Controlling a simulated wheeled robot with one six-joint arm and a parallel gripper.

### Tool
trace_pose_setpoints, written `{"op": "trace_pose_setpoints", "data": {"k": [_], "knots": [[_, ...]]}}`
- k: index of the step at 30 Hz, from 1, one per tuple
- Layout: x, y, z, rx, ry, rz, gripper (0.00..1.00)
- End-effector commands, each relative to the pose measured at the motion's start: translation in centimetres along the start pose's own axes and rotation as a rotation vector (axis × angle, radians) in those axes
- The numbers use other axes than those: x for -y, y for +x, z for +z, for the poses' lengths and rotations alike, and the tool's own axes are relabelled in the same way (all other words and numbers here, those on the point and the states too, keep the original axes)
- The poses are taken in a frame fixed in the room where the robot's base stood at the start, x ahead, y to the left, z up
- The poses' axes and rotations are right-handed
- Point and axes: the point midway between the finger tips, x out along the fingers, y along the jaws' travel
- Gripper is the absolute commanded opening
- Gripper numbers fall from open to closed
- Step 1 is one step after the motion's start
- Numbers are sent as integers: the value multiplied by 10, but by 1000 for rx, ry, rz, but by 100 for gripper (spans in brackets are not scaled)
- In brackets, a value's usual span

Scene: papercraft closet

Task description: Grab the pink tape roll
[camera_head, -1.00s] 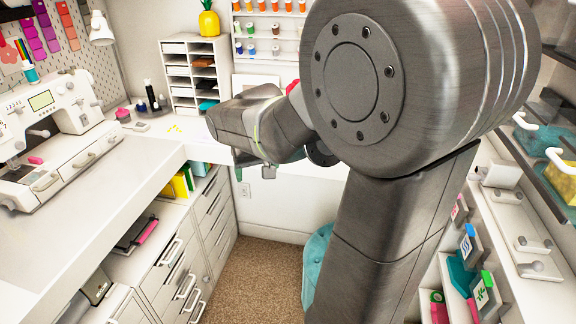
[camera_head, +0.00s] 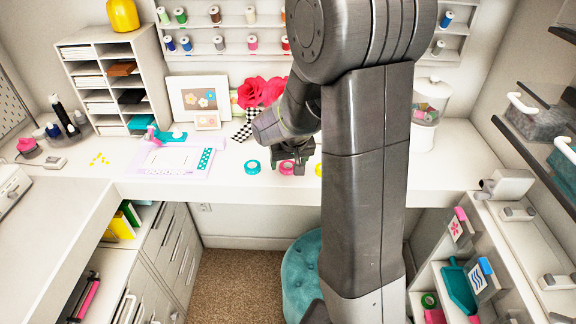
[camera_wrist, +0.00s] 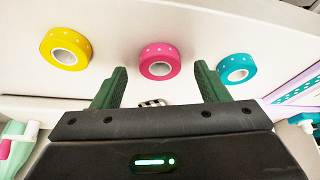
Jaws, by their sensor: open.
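The pink tape roll (camera_head: 287,168) lies flat on the white desk, between a teal roll (camera_head: 252,167) on its left and a yellow roll (camera_head: 318,170) on its right, partly hidden by my arm. In the wrist view the pink roll (camera_wrist: 160,62) has white dots and a white core. It sits just beyond and between the fingertips of my gripper (camera_wrist: 160,75), which is open and empty. The yellow roll (camera_wrist: 66,49) is to the left there and the teal roll (camera_wrist: 237,69) to the right. In the head view my gripper (camera_head: 292,160) is above the desk by the pink roll.
A lilac paper trimmer (camera_head: 175,160) lies left of the rolls. Red paper flowers (camera_head: 260,92) and framed pictures (camera_head: 198,98) stand behind. A clear jar (camera_head: 425,115) stands right of my arm. A teal stool (camera_head: 303,265) is below the desk.

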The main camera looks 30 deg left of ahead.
Motion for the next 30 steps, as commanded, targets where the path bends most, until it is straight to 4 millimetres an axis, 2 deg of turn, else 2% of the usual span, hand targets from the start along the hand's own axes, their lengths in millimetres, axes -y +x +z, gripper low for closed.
{"op": "trace_pose_setpoints", "data": {"k": [4,12,14,20,30], "knots": [[0,11,0,1,0,0,68],[0,14,0,-1,0,0,68],[0,14,0,-1,0,0,60],[0,14,0,-1,0,0,20],[0,12,0,-1,0,0,20]]}}
